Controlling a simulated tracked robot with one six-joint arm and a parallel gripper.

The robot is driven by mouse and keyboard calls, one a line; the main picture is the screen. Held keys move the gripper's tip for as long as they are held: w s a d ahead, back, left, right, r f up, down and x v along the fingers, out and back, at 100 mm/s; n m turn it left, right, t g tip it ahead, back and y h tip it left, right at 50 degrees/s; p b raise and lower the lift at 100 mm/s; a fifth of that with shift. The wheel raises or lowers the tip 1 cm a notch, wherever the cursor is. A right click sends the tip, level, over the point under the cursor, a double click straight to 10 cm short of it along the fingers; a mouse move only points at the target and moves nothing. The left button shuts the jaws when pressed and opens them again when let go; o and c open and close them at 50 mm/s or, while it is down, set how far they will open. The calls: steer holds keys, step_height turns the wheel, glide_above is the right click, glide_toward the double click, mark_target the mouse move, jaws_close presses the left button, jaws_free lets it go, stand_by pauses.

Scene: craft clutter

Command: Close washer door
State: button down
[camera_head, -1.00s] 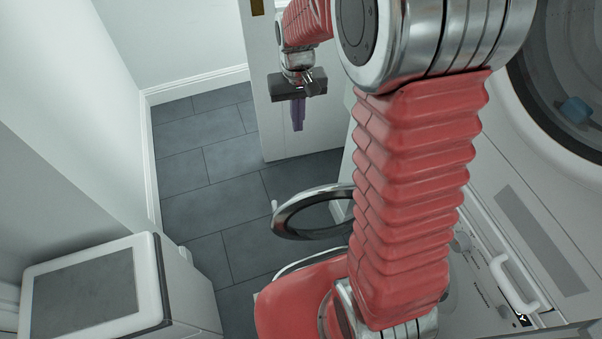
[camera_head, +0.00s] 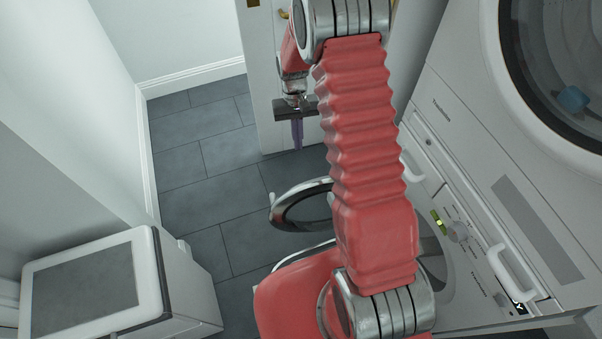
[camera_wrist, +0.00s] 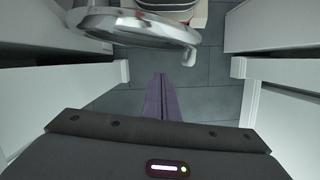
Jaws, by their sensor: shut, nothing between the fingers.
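The washer door (camera_head: 283,209) is a round ring with a dark rim, standing open to the left of the lower washer (camera_head: 436,262) in the head view. My arm hides part of the door and the washer front. In the wrist view the door (camera_wrist: 135,27) spans the top, seen nearly edge-on, with a small latch at its right end. My gripper (camera_head: 297,134) is beyond the door, near the white room door. Its purple fingers (camera_wrist: 161,98) are shut and empty, pointing toward the washer door with a gap between them.
A second machine with a round window (camera_head: 571,62) stands on top of the washer. A white room door (camera_head: 262,85) is behind my gripper. A white box-shaped appliance (camera_head: 92,288) stands at lower left. Grey tiled floor (camera_head: 190,185) between them is clear.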

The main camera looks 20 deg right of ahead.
steer(key=s+a+f, duration=0.1)
steer(key=s+f, duration=0.5)
steer(key=f, duration=0.3)
steer(key=shift+s+f, duration=0.15)
steer(key=shift+f, duration=0.15)
stand_by(0.5)
steer(key=shift+s, duration=0.1)
steer(key=shift+s, duration=0.1)
